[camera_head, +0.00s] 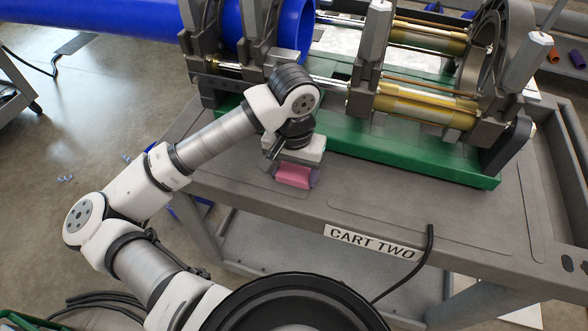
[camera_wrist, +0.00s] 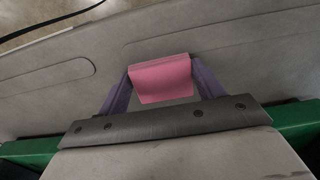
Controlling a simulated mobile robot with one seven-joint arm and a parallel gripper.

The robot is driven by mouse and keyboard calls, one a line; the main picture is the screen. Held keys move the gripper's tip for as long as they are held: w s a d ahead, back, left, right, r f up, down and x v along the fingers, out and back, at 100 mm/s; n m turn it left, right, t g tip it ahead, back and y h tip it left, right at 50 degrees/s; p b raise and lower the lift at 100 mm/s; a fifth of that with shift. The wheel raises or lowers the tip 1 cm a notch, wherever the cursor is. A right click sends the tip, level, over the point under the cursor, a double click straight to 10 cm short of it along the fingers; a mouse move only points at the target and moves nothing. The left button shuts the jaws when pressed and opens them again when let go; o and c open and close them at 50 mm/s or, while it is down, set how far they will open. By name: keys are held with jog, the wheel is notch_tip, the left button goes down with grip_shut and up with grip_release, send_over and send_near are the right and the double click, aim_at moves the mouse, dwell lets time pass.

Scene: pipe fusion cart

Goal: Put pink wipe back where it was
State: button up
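The pink wipe (camera_head: 294,176) is at the near left part of the cart top, below my wrist. In the wrist view the pink wipe (camera_wrist: 162,79) sits between the two purple fingers of my gripper (camera_wrist: 160,85). The fingers appear to touch its left and right ends. My gripper (camera_head: 293,173) points down over the cart top in the head view. I cannot tell whether the wipe rests on the surface or is held just above it.
The grey cart (camera_head: 440,215) carries a "CART TWO" label (camera_head: 371,241). The green-based fusion machine (camera_head: 410,150) with its clamps stands behind my gripper, holding a blue pipe (camera_head: 150,22). A black cable (camera_head: 405,272) hangs over the front edge. The cart top right of the wipe is clear.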

aim_at(294, 174)
jog(key=o, duration=0.5)
jog(key=shift+c, duration=0.2)
jog(key=shift+r, duration=0.1)
jog(key=shift+r+p, duration=0.2)
jog(key=shift+p, duration=0.3)
notch_tip(294, 174, up, 12)
jog(key=b, duration=0.2)
jog(key=shift+f+b, duration=0.15)
jog(key=shift+b, duration=0.25)
